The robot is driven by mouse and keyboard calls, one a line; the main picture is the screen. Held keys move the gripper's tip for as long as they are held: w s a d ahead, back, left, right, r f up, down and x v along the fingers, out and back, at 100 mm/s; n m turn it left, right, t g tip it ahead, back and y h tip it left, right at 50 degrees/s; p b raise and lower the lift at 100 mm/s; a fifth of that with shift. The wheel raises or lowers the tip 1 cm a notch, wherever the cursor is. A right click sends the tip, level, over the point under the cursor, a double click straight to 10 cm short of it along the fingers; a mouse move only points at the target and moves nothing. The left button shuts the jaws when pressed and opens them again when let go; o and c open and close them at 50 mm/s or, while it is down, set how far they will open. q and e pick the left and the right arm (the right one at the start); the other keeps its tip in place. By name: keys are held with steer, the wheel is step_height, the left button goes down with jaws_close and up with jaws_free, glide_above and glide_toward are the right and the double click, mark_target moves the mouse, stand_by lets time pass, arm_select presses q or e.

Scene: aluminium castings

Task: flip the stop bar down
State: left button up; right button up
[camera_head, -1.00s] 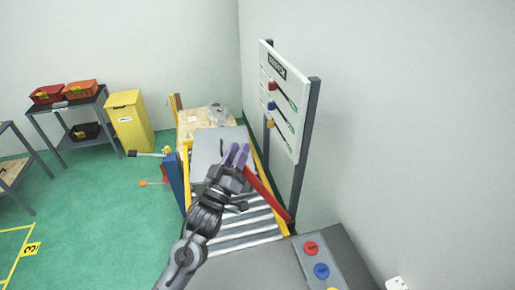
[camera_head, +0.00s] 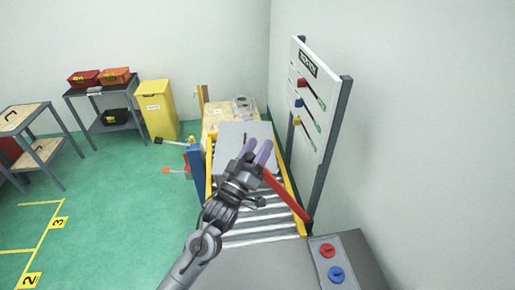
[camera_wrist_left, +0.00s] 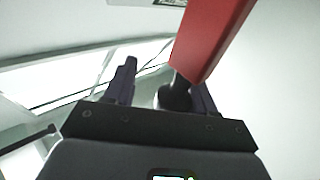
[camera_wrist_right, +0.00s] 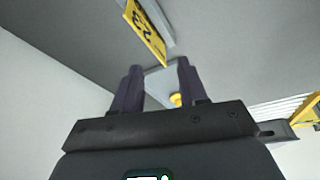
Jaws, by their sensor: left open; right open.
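The red stop bar (camera_head: 288,195) slants up and to the left from the foot of the right-hand post, over the right side of the roller conveyor (camera_head: 262,217). Its upper end is beside my left gripper (camera_head: 257,150), which is open with its purple fingers pointing away. In the left wrist view the bar (camera_wrist_left: 208,38) looms large near the right finger of the left gripper (camera_wrist_left: 160,78); I cannot tell whether they touch. My right gripper (camera_wrist_right: 160,75) shows only in its own wrist view, open, with nothing visibly held.
A grey plate (camera_head: 240,135) lies on the conveyor beyond the gripper. A white board (camera_head: 308,95) on posts stands at the right. A grey box with red and blue buttons (camera_head: 336,273) is at the front right.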

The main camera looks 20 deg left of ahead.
arm_select(q)
steer(key=shift+s+f, duration=0.3)
steer(key=shift+s, duration=0.15)
arm_select(e)
steer(key=shift+f, duration=0.1)
steer(key=shift+s+f+b, duration=0.2)
steer(key=shift+f+b, duration=0.5)
steer(key=shift+b, duration=0.1)
arm_select(q)
steer(key=v, duration=0.9)
steer(key=shift+s, duration=0.35)
arm_select(e)
steer(key=shift+w, duration=0.2)
arm_select(q)
steer(key=shift+a+f, duration=0.1)
